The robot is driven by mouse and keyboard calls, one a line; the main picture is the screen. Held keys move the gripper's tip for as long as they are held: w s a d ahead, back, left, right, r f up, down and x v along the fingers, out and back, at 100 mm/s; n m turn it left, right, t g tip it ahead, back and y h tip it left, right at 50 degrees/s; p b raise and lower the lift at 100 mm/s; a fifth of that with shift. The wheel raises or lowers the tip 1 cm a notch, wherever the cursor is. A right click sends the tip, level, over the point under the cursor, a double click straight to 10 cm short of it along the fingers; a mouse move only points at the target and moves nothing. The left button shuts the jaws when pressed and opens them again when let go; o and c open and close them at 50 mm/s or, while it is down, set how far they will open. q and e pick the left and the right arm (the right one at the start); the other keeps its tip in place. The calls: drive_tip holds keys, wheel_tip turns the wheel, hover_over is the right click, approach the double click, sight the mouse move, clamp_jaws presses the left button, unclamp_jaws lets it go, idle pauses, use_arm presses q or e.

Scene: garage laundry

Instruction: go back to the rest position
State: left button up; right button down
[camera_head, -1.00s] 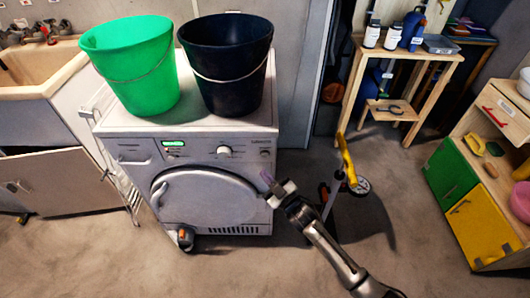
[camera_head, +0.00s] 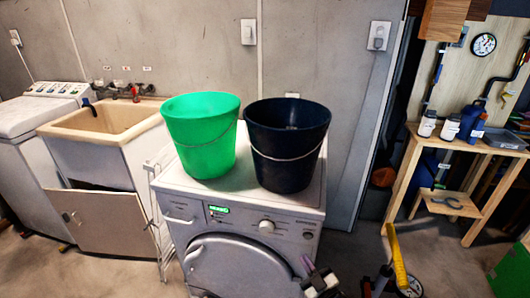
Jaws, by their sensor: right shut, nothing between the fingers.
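My right gripper (camera_head: 307,264) shows at the bottom edge, in front of the right side of the washing machine (camera_head: 240,226). Its fingers are shut with nothing between them, and most of its arm is cut off below the picture. My left gripper is not in view. The machine's round door (camera_head: 235,262) looks closed, and its lower part is cut off by the bottom edge.
A green bucket (camera_head: 200,145) and a dark bucket (camera_head: 287,160) stand on the machine. A sink (camera_head: 105,140) is at left. A yellow-handled thing (camera_head: 396,260) stands right of my gripper, before a wooden shelf (camera_head: 465,148) with bottles.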

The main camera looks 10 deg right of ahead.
wheel_tip(320, 180, down, 5)
drive_tip(key=w+d+m+g+h, duration=0.1)
drive_tip(key=d+m+g+h, duration=0.2)
drive_tip(key=h, duration=0.2)
drive_tip(key=s+r+m+g+h+p, duration=0.15)
drive_tip(key=s+r+g+p, duration=0.45)
drive_tip(key=s, duration=0.8)
drive_tip(key=s+r+m+g+h+p, duration=0.1)
drive_tip(key=s+r+m+g+p, duration=0.35)
drive_tip(key=s, duration=0.95)
drive_tip(key=s+r+n+g+p, duration=0.1)
drive_tip(key=s+r+g+p, duration=0.15)
drive_tip(key=s+p, duration=0.85)
wheel_tip(320, 180, up, 36)
drive_tip(key=s+p, duration=0.2)
drive_tip(key=p, duration=3.1)
drive_tip(key=shift+s+d+p, duration=0.15)
drive_tip(key=shift+s+p, duration=0.15)
drive_tip(key=shift+p, duration=0.1)
drive_tip(key=shift+r, duration=0.1)
